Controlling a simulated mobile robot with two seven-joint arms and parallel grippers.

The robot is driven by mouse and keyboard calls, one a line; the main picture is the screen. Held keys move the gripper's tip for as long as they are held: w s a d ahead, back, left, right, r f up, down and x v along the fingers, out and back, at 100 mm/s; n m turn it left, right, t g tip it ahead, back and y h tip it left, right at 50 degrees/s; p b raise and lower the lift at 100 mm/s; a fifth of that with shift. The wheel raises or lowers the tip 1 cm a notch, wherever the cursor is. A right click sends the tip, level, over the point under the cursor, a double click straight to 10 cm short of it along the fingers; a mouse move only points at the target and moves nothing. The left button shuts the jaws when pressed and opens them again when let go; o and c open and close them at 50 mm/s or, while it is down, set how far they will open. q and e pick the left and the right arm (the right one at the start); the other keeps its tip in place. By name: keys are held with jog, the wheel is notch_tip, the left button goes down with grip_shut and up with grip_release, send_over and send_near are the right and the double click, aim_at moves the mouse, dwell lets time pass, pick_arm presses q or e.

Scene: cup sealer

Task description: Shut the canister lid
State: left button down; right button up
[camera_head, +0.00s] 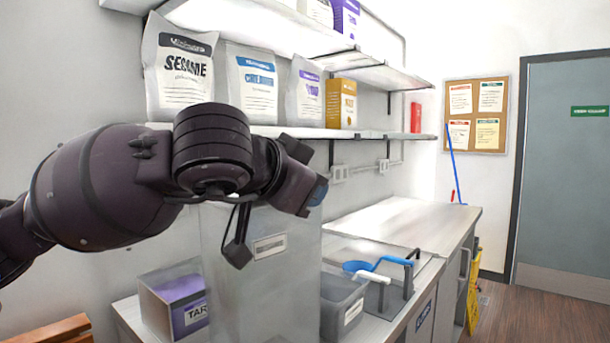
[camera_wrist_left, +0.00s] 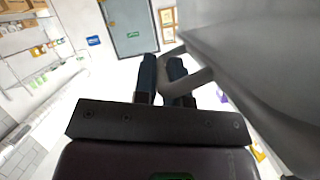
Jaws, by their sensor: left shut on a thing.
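The canister (camera_head: 265,295) is a tall grey translucent box with a small white label, upright at the front of the counter. My left arm crosses in front of its top and hides the upper edge. My left gripper (camera_head: 318,192) is at the canister's upper right; its tips are mostly hidden in the head view. In the left wrist view, my left gripper (camera_wrist_left: 164,72) is shut on a grey loop handle (camera_wrist_left: 199,79). This handle joins a large grey surface (camera_wrist_left: 260,60), which looks like the lid or canister; I cannot tell the lid's angle. My right gripper is not in view.
A purple-labelled bin (camera_head: 175,303) stands left of the canister and a grey bin (camera_head: 342,305) right of it. A blue-handled tool (camera_head: 372,268) lies beyond. A shelf (camera_head: 345,133) with bags (camera_head: 180,75) hangs above the arm. The far counter (camera_head: 410,220) is clear.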

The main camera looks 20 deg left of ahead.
pick_arm(q)
jog(key=shift+d+f+m+y, duration=0.15)
jog(key=shift+f+m+y, duration=0.2)
jog(key=shift+f, duration=0.65)
jog(key=c, duration=1.2)
grip_release()
jog(key=p+v, duration=0.2)
jog(key=v, duration=0.9)
jog(key=shift+r+p, duration=0.15)
jog(key=shift+p, duration=0.25)
